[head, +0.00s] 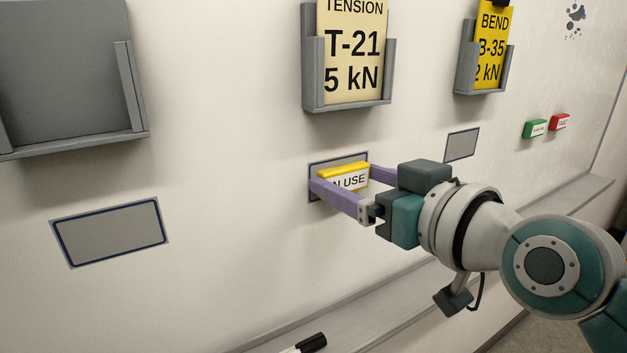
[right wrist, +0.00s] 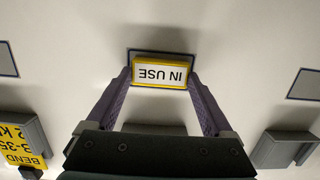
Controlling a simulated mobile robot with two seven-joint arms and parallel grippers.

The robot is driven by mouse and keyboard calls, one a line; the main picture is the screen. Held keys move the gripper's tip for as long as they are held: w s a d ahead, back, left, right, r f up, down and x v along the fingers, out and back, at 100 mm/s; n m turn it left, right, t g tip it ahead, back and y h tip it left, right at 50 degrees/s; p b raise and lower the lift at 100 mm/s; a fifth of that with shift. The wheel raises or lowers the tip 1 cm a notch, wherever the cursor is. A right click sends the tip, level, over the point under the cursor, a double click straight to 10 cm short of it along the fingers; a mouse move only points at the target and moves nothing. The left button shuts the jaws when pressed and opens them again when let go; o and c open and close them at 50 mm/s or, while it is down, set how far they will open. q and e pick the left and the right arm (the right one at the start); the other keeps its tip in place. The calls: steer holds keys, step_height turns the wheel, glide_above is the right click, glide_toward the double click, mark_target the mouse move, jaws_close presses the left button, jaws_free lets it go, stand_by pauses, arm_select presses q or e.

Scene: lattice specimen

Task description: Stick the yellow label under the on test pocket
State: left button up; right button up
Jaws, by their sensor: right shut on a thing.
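The yellow label (head: 349,180), a yellow-edged block reading "IN USE", is between the purple fingers of my right gripper (head: 342,178). In the right wrist view the label (right wrist: 160,73) appears upside down, with a finger on each side. My right gripper is shut on it, at the grey blue-edged plate (head: 318,167) below the middle pocket (head: 313,90). The label covers most of this plate; I cannot tell whether its back touches. The middle pocket holds a cream card (head: 352,50) reading "TENSION T-21 5 kN". My left gripper is not in view.
A grey pocket (head: 60,75) at left is empty, with a bare plate (head: 110,233) below. The right pocket (head: 463,75) holds a yellow BEND card (head: 490,50) above another bare plate (head: 461,145). Green (head: 535,128) and red (head: 560,122) labels sit farther right. A marker (head: 308,344) lies below.

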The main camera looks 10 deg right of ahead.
steer(key=o, duration=0.8)
steer(key=shift+f, duration=0.1)
steer(key=shift+o, duration=1)
steer(key=shift+w, duration=0.15)
steer(key=shift+r+p+v, duration=0.2)
steer(key=shift+p+v, duration=0.6)
steer(key=shift+v, duration=0.45)
steer(key=p+v, duration=0.1)
steer(key=v, duration=0.1)
steer(key=shift+s, duration=0.3)
